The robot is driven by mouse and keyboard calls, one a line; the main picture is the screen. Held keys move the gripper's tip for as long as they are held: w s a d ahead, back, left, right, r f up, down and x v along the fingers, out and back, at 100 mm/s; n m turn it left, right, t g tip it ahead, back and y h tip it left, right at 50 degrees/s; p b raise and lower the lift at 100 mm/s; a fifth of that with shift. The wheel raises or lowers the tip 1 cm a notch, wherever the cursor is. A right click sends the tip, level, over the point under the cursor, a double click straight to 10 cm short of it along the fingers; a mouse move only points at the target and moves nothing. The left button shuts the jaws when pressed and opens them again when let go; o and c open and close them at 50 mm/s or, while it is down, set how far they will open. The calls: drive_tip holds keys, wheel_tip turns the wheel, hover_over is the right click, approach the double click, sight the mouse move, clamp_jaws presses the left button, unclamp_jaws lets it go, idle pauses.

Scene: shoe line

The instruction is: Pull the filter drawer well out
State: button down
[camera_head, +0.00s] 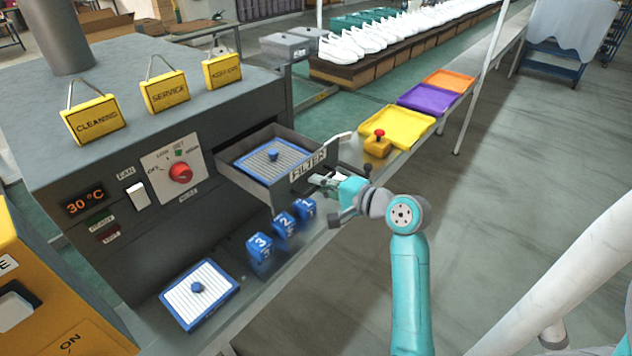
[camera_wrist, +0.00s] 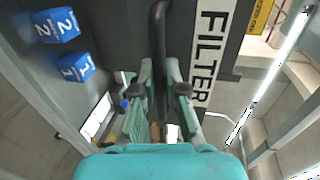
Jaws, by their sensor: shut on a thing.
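The filter drawer (camera_head: 252,181) is a grey box with a "FILTER" label on its front, and it stands partly out of the dark grey machine (camera_head: 120,150). A blue-framed filter (camera_head: 262,165) with a blue knob lies inside it. My gripper (camera_head: 318,181) is at the drawer's front. In the wrist view my gripper (camera_wrist: 158,85) is shut on the dark bar handle (camera_wrist: 158,35), with one finger on each side, beside the "FILTER" label (camera_wrist: 208,50). The drawer's inside does not show in the wrist view.
Blue numbered blocks (camera_head: 259,247) stand on the ledge below the drawer. Another blue filter (camera_head: 200,294) lies front left. Yellow (camera_head: 405,125), purple (camera_head: 428,98) and orange (camera_head: 449,80) trays lie right of the machine, with a red-button box (camera_head: 377,147). Floor at right is clear.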

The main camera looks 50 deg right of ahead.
drive_tip(key=c, duration=1.2)
unclamp_jaws()
drive_tip(key=shift+s, duration=0.1)
drive_tip(key=v, duration=1.1)
drive_tip(key=shift+s, duration=0.4)
